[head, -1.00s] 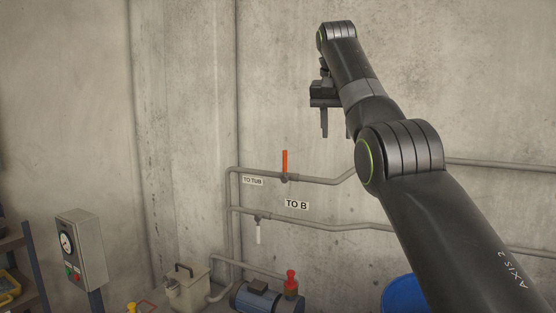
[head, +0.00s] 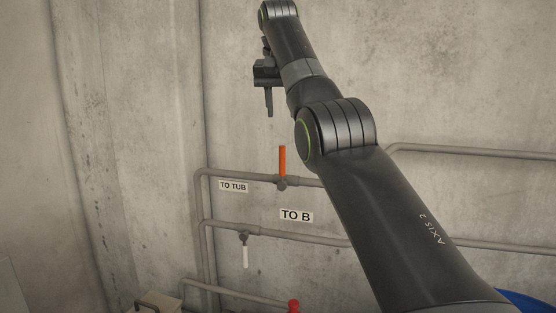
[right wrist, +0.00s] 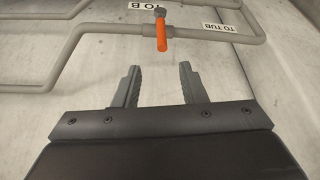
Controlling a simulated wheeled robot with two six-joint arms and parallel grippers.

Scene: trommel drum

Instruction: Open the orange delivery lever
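The orange lever (head: 282,160) stands upright on its valve on the upper pipe, to the right of the "TO TUB" label (head: 233,186). My right gripper (head: 268,112) is above the lever and slightly left of it in the head view, fingers pointing down. In the right wrist view the lever (right wrist: 162,36) lies beyond the two fingertips (right wrist: 159,68), between their lines. The fingers are apart with nothing between them, and they do not touch the lever. My left gripper is in neither view.
The concrete wall (head: 160,130) stands behind the pipes. A red object (head: 293,306) and a beige box (head: 158,303) show at the bottom edge. A blue rounded object (head: 525,303) is at lower right.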

